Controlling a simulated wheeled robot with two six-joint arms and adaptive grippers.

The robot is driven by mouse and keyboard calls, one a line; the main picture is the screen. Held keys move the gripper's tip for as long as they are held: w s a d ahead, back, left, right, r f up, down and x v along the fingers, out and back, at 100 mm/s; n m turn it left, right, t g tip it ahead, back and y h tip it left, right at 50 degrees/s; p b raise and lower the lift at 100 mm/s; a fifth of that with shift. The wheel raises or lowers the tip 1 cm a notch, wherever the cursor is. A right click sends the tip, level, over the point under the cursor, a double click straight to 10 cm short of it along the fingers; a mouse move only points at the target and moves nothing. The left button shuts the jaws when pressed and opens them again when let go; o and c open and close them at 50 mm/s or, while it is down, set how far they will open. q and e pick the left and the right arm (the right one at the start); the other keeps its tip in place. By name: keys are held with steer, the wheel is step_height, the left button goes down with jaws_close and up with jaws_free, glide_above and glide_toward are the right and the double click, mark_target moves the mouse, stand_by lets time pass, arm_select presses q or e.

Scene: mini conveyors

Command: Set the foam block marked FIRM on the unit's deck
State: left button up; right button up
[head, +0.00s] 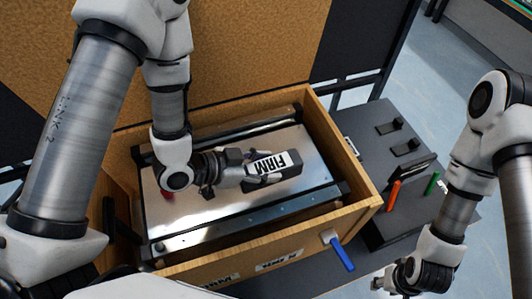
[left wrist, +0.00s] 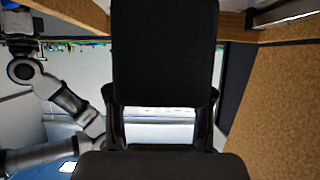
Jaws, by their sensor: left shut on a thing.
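In the left wrist view the block (left wrist: 165,50) is a dark shape between the two fingers of my left gripper (left wrist: 160,120) and hides much of what lies beyond. My right gripper (head: 388,284) is at the bottom edge of the head view, its fingers too small to read.
A wooden box (head: 345,200) with raised walls surrounds the unit. A blue handle (head: 342,254) sticks out of its front wall. To the right, a dark bench (head: 375,125) bears an orange handle (head: 393,195) and a green one (head: 432,184). A cork panel (head: 240,50) stands behind.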

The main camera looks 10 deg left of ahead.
mark_target(261, 165)
arm_select(q)
steer(key=f+b, duration=0.2)
steer(key=b, duration=0.1)
steer(key=f+b, duration=0.1)
steer(key=f, duration=0.1)
steer(key=shift+w+a, duration=0.1)
steer(key=shift+w, duration=0.15)
steer(key=w+b, duration=0.1)
steer(key=b, duration=0.2)
steer(key=a+b, duration=0.1)
steer(key=b, duration=0.2)
steer(key=shift+w+a+r+b, duration=0.15)
steer(key=shift+w+r+b, duration=0.2)
steer(key=shift+r, duration=0.05)
steer(key=w+a+p, duration=0.1)
steer(key=w, duration=0.2)
steer(key=w+a+p, duration=0.1)
steer(key=w, duration=0.2)
steer(key=w+a+p, duration=0.2)
steer(key=w, duration=0.1)
steer(key=shift+f, duration=0.15)
step_height(261, 165, down, 3)
steer(key=shift+w+f+p, duration=0.1)
steer(key=shift+f+p, duration=0.05)
steer(key=shift+p, duration=0.35)
steer(key=shift+w+f, duration=0.15)
steer(key=shift+f, duration=0.3)
steer(key=o, duration=1.1)
steer(key=shift+o, duration=0.2)
